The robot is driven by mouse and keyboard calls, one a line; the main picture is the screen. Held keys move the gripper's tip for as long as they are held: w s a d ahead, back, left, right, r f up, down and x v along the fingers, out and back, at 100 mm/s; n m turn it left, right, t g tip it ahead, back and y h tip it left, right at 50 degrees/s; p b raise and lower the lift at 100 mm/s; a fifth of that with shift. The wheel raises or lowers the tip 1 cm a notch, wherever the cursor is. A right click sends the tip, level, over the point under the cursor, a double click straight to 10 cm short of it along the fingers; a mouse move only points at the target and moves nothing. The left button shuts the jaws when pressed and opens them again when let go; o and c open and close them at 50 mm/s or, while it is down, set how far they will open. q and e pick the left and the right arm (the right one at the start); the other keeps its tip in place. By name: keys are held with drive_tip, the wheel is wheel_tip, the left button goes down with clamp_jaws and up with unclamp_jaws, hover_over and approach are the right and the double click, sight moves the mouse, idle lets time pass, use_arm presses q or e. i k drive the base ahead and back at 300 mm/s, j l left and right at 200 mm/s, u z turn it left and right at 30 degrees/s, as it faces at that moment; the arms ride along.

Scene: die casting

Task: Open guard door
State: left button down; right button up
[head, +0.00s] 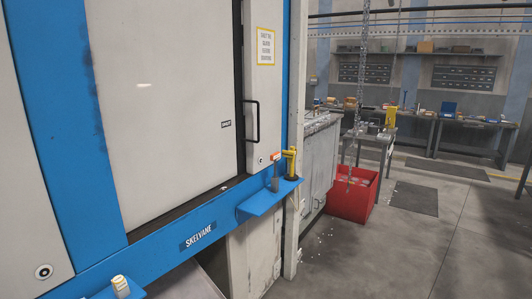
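The guard door (165,85) is a large pale panel at the left of the head view, set in a blue and white machine front. A black vertical handle (254,121) stands to the right of a dark vertical gap. The gap runs along the panel's right edge, and a small dark label sits on the panel near it. Whether the handle belongs to the large panel or to the narrow white strip beside it, I cannot tell for sure. Neither of my grippers shows in the head view.
A blue shelf (268,202) juts out below the handle, holding a yellow-topped tool (290,163) and an orange-topped one (275,171). A red bin (351,196) stands on the right. Grey floor (400,255) is open there.

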sight(168, 74)
drive_tip(key=i+l, duration=0.2)
drive_tip(key=i, duration=0.25)
drive_tip(key=i+l+u, duration=0.1)
drive_tip(key=i, duration=0.4)
drive_tip(key=i+l, duration=0.35)
drive_tip(key=i+u, duration=0.05)
drive_tip(key=i, duration=0.05)
